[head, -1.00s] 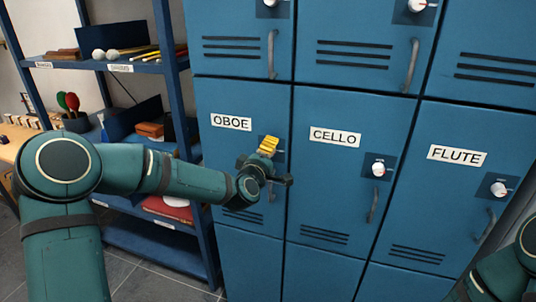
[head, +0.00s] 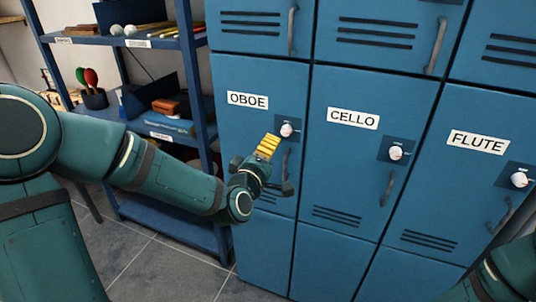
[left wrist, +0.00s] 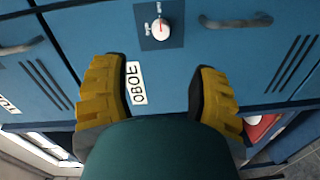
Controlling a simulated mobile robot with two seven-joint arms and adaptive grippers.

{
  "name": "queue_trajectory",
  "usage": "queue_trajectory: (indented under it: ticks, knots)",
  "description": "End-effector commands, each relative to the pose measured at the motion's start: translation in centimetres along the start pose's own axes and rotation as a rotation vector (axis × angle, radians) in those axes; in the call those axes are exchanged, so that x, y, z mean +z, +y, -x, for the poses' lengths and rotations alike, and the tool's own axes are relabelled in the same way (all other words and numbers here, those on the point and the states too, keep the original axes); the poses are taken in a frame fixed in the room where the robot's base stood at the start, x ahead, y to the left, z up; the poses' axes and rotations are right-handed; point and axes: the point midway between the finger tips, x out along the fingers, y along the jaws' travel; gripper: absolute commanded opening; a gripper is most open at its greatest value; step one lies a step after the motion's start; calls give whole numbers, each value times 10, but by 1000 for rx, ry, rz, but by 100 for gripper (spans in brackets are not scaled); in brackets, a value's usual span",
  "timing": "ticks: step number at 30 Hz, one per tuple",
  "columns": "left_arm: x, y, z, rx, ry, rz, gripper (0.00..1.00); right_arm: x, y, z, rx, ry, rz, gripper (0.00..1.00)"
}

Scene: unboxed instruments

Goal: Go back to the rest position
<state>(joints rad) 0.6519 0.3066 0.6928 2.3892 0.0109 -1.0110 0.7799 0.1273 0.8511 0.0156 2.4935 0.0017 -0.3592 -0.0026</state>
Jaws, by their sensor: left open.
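My left gripper (head: 267,147), with yellow fingers, is in front of the OBOE locker (head: 240,140) in the head view, just left of and below its white dial (head: 287,130). It looks apart from the door. In the left wrist view its two yellow fingers (left wrist: 160,80) are spread wide with nothing between them. The OBOE label (left wrist: 136,83) and the dial (left wrist: 158,29) with a red pointer show beyond them. The OBOE door is closed, its grey handle (head: 285,163) partly behind the gripper. My right gripper is out of view; only part of my right arm shows at lower right.
The CELLO locker (head: 345,165) and FLUTE locker (head: 440,190) are closed, each with a dial and handle. A blue shelf rack (head: 199,85) with assorted items stands left of the lockers, behind my left arm. Grey tiled floor (head: 165,270) is open below.

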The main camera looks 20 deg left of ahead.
Motion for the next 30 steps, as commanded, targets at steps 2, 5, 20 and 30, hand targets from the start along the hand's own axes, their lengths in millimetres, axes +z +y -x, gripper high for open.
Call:
queue_trajectory:
  ticks: [2,5,20,30]
  knots:
    - [0,0,2,0,1,0,60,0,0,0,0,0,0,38]
    - [0,0,2,0,1,0,60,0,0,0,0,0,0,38]
    - [22,-36,2,-93,-74,-48,60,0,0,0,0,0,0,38]
    - [140,-214,67,-506,-596,-389,60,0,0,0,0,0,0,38]
